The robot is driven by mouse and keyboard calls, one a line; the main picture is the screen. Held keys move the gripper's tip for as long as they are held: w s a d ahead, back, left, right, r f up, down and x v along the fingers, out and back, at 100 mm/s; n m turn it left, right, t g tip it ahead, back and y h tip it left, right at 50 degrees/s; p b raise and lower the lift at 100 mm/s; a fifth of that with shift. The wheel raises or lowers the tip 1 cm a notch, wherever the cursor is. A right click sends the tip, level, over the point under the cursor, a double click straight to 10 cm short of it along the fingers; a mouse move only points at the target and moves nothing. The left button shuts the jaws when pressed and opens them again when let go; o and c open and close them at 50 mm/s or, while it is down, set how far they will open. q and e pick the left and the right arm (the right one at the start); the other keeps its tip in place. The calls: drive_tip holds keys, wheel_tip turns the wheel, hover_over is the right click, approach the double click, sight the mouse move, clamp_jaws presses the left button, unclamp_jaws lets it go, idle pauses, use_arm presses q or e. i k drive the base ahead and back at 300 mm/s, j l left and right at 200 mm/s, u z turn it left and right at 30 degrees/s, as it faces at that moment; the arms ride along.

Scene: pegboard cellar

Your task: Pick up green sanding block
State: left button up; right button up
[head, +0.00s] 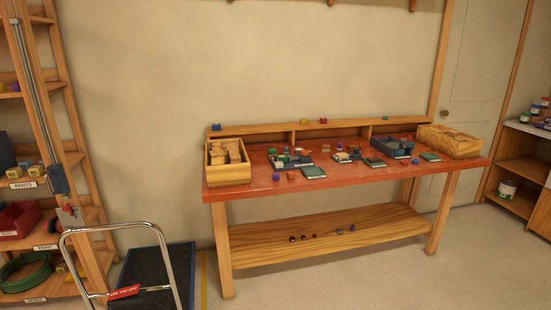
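I cannot tell for sure which thing is the green sanding block. A small green block (385,118) sits on the top ledge at the back of the red-topped workbench (250,194), towards its right end. Other small green things lie among the clutter on the bench top, including one at the left (280,163); they are too small to make out. Flat dark green pieces (430,156) also lie on the bench top. Neither of my grippers is in view.
A platform cart (150,275) with a metal handle stands at front left, beside shelves. Wooden boxes (228,172) and (450,141) stand at the bench's ends. Small round things lie on its lower shelf (320,236). Floor in front of the bench is clear.

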sight(273, 152)
drive_tip(key=u, duration=0.45)
drive_tip(key=i+l+u, duration=0.2)
drive_tip(key=u, duration=0.15)
drive_tip(key=i+l+u, duration=0.2)
drive_tip(key=l+u, duration=0.15)
drive_tip(key=l, duration=0.15)
drive_tip(key=i+l+u, duration=0.1)
drive_tip(key=l+u, duration=0.25)
